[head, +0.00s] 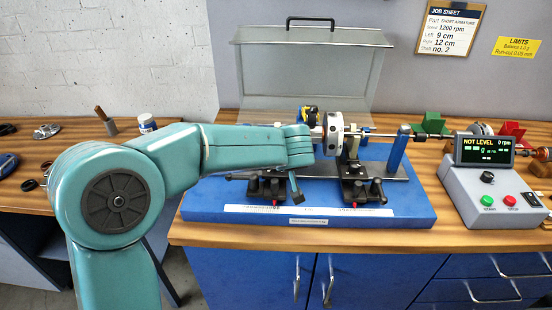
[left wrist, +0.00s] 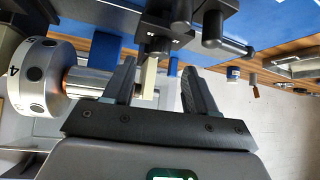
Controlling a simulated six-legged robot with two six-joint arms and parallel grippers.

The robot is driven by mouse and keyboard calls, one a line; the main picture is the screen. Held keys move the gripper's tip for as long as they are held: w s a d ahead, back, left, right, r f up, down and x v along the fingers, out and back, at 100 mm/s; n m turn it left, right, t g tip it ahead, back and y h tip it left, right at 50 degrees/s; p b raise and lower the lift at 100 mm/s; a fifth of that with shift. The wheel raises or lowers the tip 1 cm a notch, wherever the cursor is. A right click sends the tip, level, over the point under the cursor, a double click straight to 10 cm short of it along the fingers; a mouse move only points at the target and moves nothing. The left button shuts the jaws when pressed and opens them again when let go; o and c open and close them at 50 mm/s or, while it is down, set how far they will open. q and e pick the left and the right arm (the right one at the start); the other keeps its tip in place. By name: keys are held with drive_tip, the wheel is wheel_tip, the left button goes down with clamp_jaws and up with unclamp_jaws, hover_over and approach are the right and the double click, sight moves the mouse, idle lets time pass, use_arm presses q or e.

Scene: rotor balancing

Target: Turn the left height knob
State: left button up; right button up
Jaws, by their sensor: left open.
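The left support stand (head: 266,188) has black knobs and sits on the blue base; my arm hides its upper part. I cannot tell which knob is the height knob. In the left wrist view, black stand parts with a rounded knob (left wrist: 212,30) hang in from the top, beyond my fingertips. My left gripper (left wrist: 160,76) is open, with a pale narrow post (left wrist: 149,76) showing between its fingers; I cannot tell whether they touch it. In the head view, only a dark finger shows below my teal wrist. The white numbered rotor disc (head: 333,134) sits right of my wrist. My right gripper is out of view.
The right support stand (head: 360,185) stands under the shaft. A console (head: 490,190) at right reads NOT LEVEL, 0 rpm. A clear raised guard (head: 300,70) stands behind. A white-capped jar (head: 147,123) and small tools lie at left on the bench.

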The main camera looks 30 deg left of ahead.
use_arm(q)
drive_tip(key=x, duration=0.5)
drive_tip(key=shift+p, duration=0.3)
clamp_jaws()
drive_tip(key=c, duration=1.1)
unclamp_jaws()
drive_tip(key=m+b, duration=0.1)
drive_tip(key=h+b, duration=0.1)
drive_tip(key=b, duration=0.1)
drive_tip(key=shift+s+a+f+m+t, duration=0.1)
drive_tip(key=shift+a+f+m+t, duration=0.05)
drive_tip(key=shift+f+m+t, duration=0.2)
drive_tip(key=shift+o, duration=0.2)
drive_tip(key=shift+r+m+t+h, duration=0.25)
drive_tip(key=shift+m+h, duration=0.15)
drive_tip(key=shift+m, duration=0.15)
drive_tip(key=shift+r+m+t+h+p, duration=0.2)
drive_tip(key=shift+m+t+h+p, duration=0.15)
drive_tip(key=shift+m+h, duration=0.3)
drive_tip(key=shift+f+m, duration=0.1)
drive_tip(key=shift+m, duration=0.25)
